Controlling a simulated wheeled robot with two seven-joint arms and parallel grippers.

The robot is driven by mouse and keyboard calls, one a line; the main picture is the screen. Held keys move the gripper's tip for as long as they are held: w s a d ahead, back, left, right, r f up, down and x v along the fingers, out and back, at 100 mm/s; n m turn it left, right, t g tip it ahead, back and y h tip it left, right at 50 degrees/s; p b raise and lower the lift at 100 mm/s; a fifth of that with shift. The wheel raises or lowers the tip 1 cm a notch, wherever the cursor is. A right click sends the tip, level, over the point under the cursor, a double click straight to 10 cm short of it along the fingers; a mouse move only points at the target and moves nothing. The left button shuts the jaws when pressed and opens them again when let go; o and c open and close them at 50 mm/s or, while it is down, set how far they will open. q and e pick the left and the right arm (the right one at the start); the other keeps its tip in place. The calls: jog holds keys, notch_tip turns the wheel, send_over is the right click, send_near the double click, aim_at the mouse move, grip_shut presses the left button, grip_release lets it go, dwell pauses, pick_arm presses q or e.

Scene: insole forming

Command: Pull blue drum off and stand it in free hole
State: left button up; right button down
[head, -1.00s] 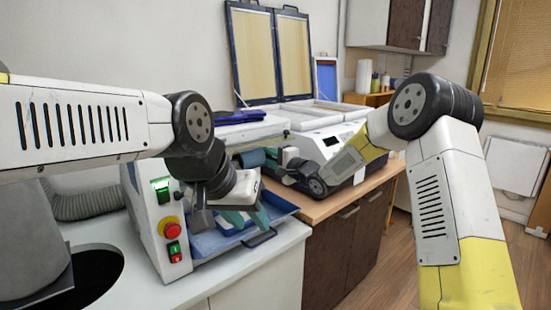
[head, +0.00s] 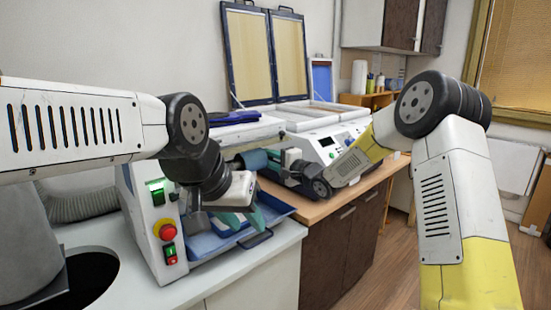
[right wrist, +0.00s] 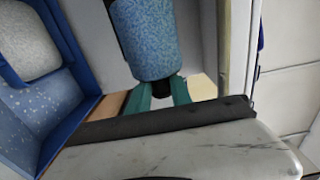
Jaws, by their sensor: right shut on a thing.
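The blue drum (head: 254,159) is beside the white machine with the green and red buttons in the head view, lying roughly sideways. In the head view my right gripper (head: 277,157) reaches in from the right at the drum's end. My left gripper (head: 246,219) hangs over the blue tray, with its teal fingers apart and nothing seen between them. I cannot make out a free hole.
The white machine (head: 146,225) has a blue tray (head: 207,245) at its front. A white machine with a display (head: 328,142) stands on the wooden counter behind my right gripper. A round dark opening (head: 95,280) lies in the left worktop. The floor at right is clear.

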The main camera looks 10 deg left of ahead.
jog(key=v, duration=1.3)
dwell(0.5)
